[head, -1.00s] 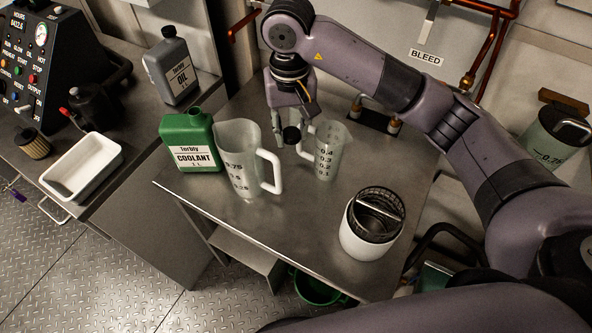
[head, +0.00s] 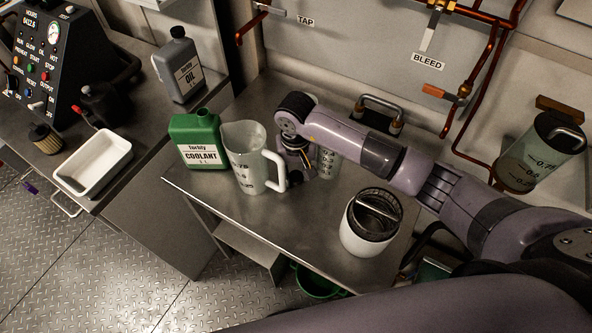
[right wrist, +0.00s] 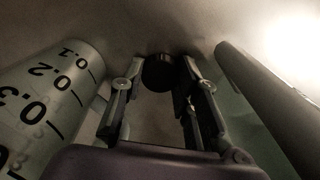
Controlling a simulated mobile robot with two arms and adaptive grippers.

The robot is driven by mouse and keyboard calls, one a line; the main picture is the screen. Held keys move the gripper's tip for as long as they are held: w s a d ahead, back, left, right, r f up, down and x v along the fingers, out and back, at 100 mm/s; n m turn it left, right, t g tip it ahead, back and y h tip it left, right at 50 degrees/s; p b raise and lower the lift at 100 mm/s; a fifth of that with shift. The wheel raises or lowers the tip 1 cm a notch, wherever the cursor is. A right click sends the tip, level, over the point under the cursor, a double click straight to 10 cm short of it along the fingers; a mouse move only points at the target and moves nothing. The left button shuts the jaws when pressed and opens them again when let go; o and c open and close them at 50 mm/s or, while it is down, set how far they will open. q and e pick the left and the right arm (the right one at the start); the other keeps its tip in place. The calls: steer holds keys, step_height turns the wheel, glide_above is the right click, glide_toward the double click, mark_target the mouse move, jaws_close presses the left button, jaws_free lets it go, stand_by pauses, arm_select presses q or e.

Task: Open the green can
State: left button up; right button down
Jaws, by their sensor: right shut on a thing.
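The green can (head: 197,139), labelled COOLANT, stands upright at the left of the steel table. No dark cap shows on its neck (head: 203,113). My right gripper (head: 295,175) is low over the table, between the large and the small measuring jug, apart from the can. It is shut on a black cap (right wrist: 158,73), seen between the fingertips in the right wrist view. The cap is at or just above the tabletop; I cannot tell if it touches. My left gripper is not in view.
The large jug (head: 243,155) stands beside the can; the small jug (head: 328,163) is partly behind my arm. A white pot with a dark strainer (head: 366,238) stands front right. A grey oil bottle (head: 180,70) and white tray (head: 92,165) are left. The table's front middle (head: 265,220) is clear.

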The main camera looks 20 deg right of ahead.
steer(key=shift+f, duration=0.1)
steer(key=shift+f+b, duration=0.15)
steer(key=shift+b, duration=0.15)
steer(key=c, duration=1.2)
jaws_free()
